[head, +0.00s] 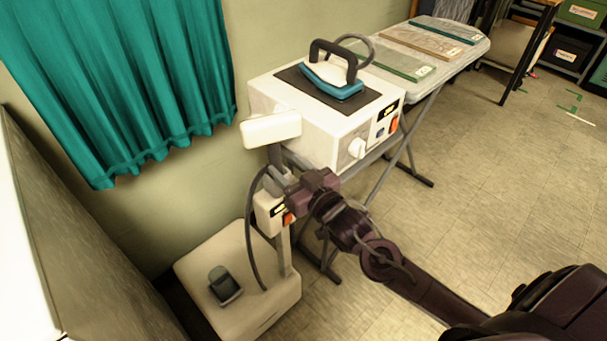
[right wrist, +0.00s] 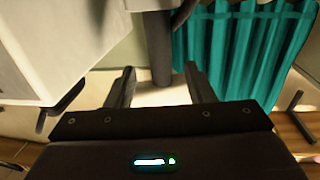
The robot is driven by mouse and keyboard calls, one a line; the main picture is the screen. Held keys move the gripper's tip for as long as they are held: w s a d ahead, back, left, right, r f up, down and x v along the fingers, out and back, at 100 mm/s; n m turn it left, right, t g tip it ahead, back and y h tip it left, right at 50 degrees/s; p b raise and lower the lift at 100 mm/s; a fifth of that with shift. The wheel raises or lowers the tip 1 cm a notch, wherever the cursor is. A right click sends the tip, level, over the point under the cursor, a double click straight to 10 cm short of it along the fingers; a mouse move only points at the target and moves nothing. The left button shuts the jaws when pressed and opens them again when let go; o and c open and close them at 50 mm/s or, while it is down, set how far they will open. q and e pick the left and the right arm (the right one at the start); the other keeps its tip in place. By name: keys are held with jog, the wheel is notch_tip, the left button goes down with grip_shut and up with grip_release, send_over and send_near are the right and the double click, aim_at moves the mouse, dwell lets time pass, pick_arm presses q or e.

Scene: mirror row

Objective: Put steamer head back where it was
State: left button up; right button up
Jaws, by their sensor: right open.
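The steamer head (head: 271,130) is white with a dark grey handle and sits upright at the top of the garment steamer. Its dark handle (right wrist: 157,45) shows in the right wrist view, ahead of my right gripper (right wrist: 160,70) and in line with the gap between the fingers. In the head view my right gripper (head: 281,179) is open, just below the head and close to the handle. Whether the fingers touch the handle, and how it rests on its holder, I cannot tell. The steamer base (head: 220,262) is cream, on the floor. My left gripper is out of view.
A white steam station (head: 300,125) with an iron (head: 333,72) stands close to the right of the steamer head. Behind it is an ironing board (head: 465,45). A teal curtain (head: 120,85) hangs at the left. The floor at right is mostly open.

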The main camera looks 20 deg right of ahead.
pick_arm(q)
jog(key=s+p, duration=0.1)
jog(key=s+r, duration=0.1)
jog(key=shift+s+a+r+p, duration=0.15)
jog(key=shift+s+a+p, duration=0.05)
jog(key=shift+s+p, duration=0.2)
pick_arm(e)
jog(key=v, duration=0.5)
jog(key=shift+s, duration=0.3)
jog(key=shift+d, duration=0.1)
